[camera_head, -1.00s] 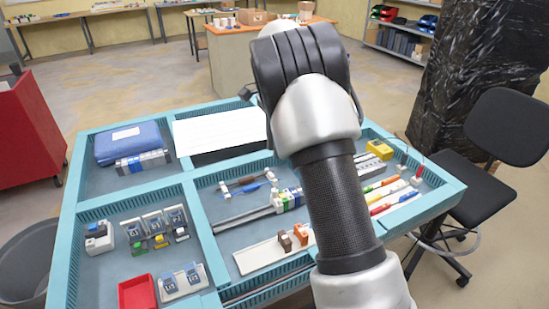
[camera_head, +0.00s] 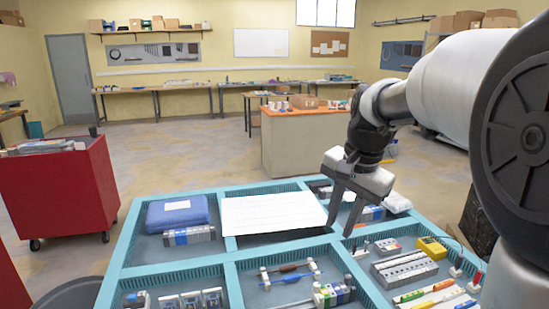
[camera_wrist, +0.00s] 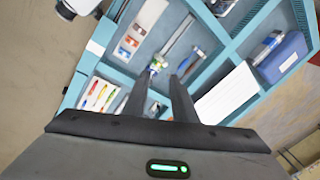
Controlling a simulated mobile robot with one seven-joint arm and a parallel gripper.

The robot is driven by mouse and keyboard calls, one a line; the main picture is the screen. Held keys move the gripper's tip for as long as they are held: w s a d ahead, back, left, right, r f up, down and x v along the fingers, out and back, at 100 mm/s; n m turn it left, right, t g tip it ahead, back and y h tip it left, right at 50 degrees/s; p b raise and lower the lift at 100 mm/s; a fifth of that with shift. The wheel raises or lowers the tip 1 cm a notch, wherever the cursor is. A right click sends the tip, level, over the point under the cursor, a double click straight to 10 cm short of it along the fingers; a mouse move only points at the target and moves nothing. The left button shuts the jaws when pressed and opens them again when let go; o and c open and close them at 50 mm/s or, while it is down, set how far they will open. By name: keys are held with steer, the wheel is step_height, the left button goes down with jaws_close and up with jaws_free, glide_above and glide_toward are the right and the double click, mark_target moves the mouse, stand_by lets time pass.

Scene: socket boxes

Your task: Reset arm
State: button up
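My arm comes in from the right side of the head view, bent, and crosses the upper right. My gripper (camera_head: 341,228) points down above the teal compartment tray (camera_head: 228,256), near its middle dividers. The wrist view also shows my gripper (camera_wrist: 160,82) with its two fingers apart and nothing seen between them. Below it are tray compartments with small parts. The arm hides part of the tray's right side.
The tray holds a blue case (camera_head: 178,213), a white sheet (camera_head: 272,212), a yellow device (camera_head: 432,247) and several coloured pens and modules. A red cart (camera_head: 60,195) stands left. An orange-topped bench (camera_head: 300,135) stands behind, with open floor around it.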

steer(key=s+r+n+t+h+p, duration=0.1)
steer(key=s+n, duration=0.8)
steer(key=s, duration=1.1)
steer(key=shift+s+a+r+t+p, duration=0.3)
steer(key=shift+t+p, duration=0.45)
steer(key=shift+t, duration=0.35)
